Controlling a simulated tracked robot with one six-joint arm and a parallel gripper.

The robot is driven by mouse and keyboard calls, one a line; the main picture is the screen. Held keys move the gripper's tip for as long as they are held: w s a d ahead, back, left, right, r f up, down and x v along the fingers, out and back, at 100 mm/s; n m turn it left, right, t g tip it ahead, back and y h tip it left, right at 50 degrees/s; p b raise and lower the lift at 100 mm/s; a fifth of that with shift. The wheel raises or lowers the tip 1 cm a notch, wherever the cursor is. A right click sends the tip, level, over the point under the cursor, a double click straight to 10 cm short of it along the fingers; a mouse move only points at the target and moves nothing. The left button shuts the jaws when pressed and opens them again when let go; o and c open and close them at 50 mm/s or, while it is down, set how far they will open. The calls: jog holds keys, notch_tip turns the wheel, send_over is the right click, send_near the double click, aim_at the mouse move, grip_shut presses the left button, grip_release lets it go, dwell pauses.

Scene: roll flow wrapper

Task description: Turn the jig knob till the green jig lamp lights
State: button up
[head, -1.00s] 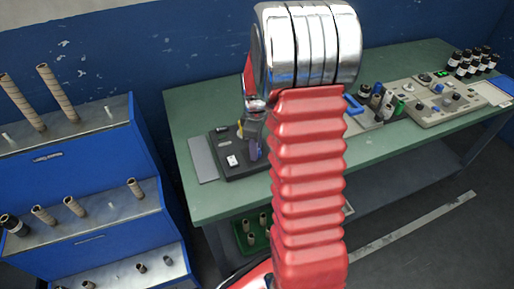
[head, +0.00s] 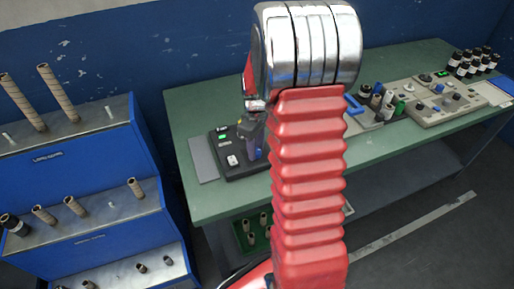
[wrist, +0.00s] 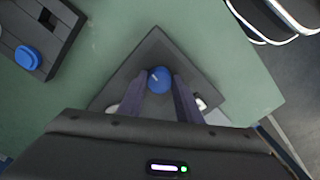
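The jig is a dark, low box (head: 236,170) on the left part of the green bench. It also shows in the wrist view as a dark plate (wrist: 157,48), turned diagonally. A green lamp (head: 222,136) glows on its top in the head view. The blue jig knob (wrist: 160,79) with a pale mark stands between my two dark fingers in the wrist view. My gripper (wrist: 160,86) is shut on the knob, a finger against each side. In the head view my gripper (head: 255,140) is over the jig, and my red arm hides part of the bench.
A grey control panel (head: 433,105) with knobs and a green light stands at the right of the bench (head: 200,105), near several dark bottles (head: 475,62). A blue-handled item (head: 354,106) is nearer. A blue stepped rack (head: 60,175) with cardboard cores stands left.

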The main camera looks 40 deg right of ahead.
jog(key=o, duration=0.4)
jog(key=shift+o, duration=0.2)
jog(key=shift+r, duration=0.15)
notch_tip(320, 180, up, 13)
jog(key=shift+r, duration=0.2)
dwell(0.4)
